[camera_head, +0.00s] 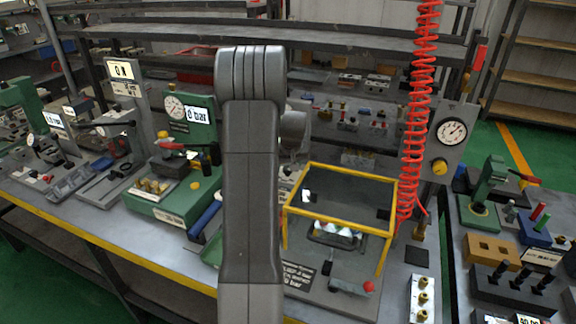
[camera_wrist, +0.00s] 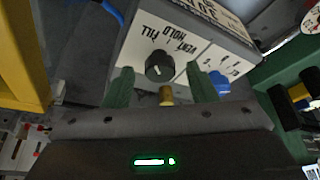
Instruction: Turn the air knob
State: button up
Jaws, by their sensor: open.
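In the wrist view, a round black knob (camera_wrist: 160,66) with a light pointer mark sits on a white panel (camera_wrist: 190,45). The panel's upside-down lettering reads FILL, HOLD and VENT. No label reading "air" is legible. My gripper (camera_wrist: 161,80) is open, its two dark green fingers on either side of the knob in the picture. I cannot tell whether they touch it. A small brass fitting (camera_wrist: 166,96) shows between the fingers, below the knob. In the head view my grey arm stands mid-picture and hides the gripper and this panel.
A blue knob (camera_wrist: 217,82) is close to the right finger, with a green block (camera_wrist: 285,75) beyond. In the head view, a yellow frame (camera_head: 340,173) and a red coiled hose (camera_head: 416,110) stand right of my arm. A green gauge station (camera_head: 170,205) stands left.

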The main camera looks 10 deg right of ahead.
jog(key=c, duration=1)
jog(key=m+h+b, duration=0.1)
jog(key=m, duration=0.1)
jog(key=m+b, duration=0.2)
jog(key=shift+a+f+m+h, duration=0.2)
jog(key=shift+m+h, duration=0.1)
jog(key=shift+h, duration=0.1)
jog(key=shift+w+r+m+g+h+b, duration=0.1)
jog(key=shift+m+g+h+b, duration=0.25)
jog(key=shift+m+b, duration=0.6)
jog(key=shift+r+m+g+h+b, duration=0.1)
jog(key=shift+m+g+h+b, duration=0.2)
jog(key=shift+m+b, duration=0.65)
jog(key=shift+m, duration=0.3)
jog(key=o, duration=1)
